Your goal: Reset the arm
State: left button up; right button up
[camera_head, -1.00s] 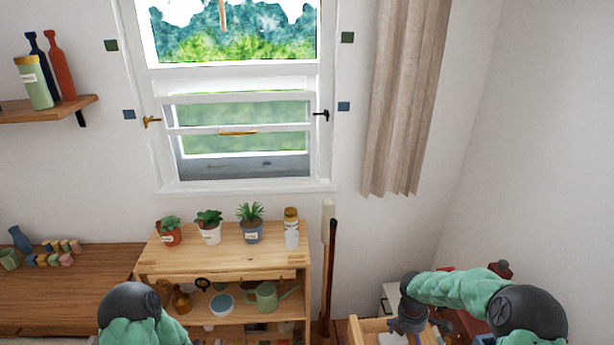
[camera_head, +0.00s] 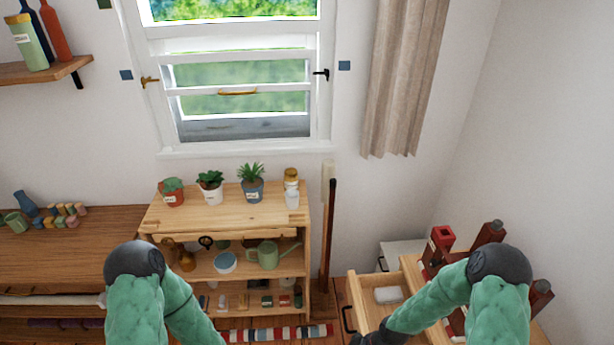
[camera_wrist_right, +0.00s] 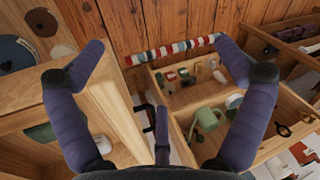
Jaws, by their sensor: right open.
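My right arm (camera_head: 450,300) is green with dark joints and reaches down and left in the head view, across the front of an open wooden drawer (camera_head: 357,290). Its hand is at or beyond the lower edge there. In the right wrist view my right gripper (camera_wrist_right: 158,44) has its purple fingers spread wide, with nothing between them. My left arm (camera_head: 135,305) is bent at the bottom of the head view, in front of the shelf unit. The left gripper is out of view.
The wooden shelf unit (camera_head: 230,225) carries potted plants and a green watering can (camera_head: 264,254), also in the right wrist view (camera_wrist_right: 208,117). A pole (camera_head: 328,240) leans at the wall beside it. A desk (camera_head: 60,262) stands at left. A striped rug (camera_wrist_right: 172,51) lies on the wooden floor.

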jog(key=s+a+f+m, duration=0.2)
jog(key=s+a+m, duration=0.1)
jog(key=s+m, duration=0.7)
notch_tip(320, 180, down, 8)
jog(key=a+n+b, duration=0.1)
jog(key=a+b, duration=0.1)
jog(key=b, duration=0.8)
jog(key=shift+w+f+t, duration=0.15)
jog(key=shift+f+t, duration=0.1)
jog(key=shift+t, duration=0.05)
jog(key=shift+d, duration=0.1)
